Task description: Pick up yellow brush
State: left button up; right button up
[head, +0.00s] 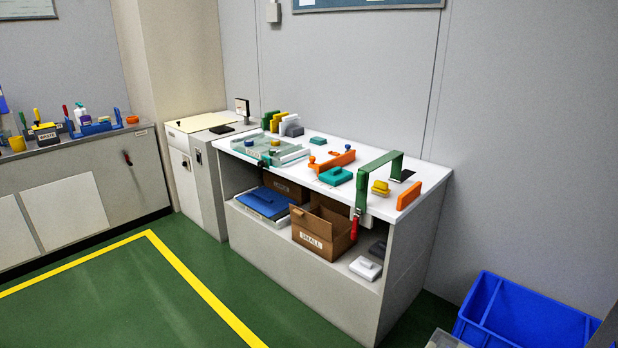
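A small yellow block-shaped piece with a raised top (380,188) sits on the white worktop (318,189), near its right end. It stands beside the green arch-shaped frame (379,168) and left of an upright orange piece (409,195). It may be the yellow brush, but it is too small to make out bristles. Neither of my grippers shows in the head view.
A teal block (336,176) and an orange part (331,161) lie left of the arch. The shelf below holds a cardboard box (322,229). A blue bin (522,315) stands on the floor at right. The green floor (120,300) in front is clear.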

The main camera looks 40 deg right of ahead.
aim_at(380, 188)
jog(key=i+z, duration=0.4)
jog(key=i+j+z, duration=0.1)
jog(key=i+z, duration=0.3)
jog(key=i+j+z, duration=0.25)
jog(key=i+z, duration=0.15)
jog(key=i, duration=0.1)
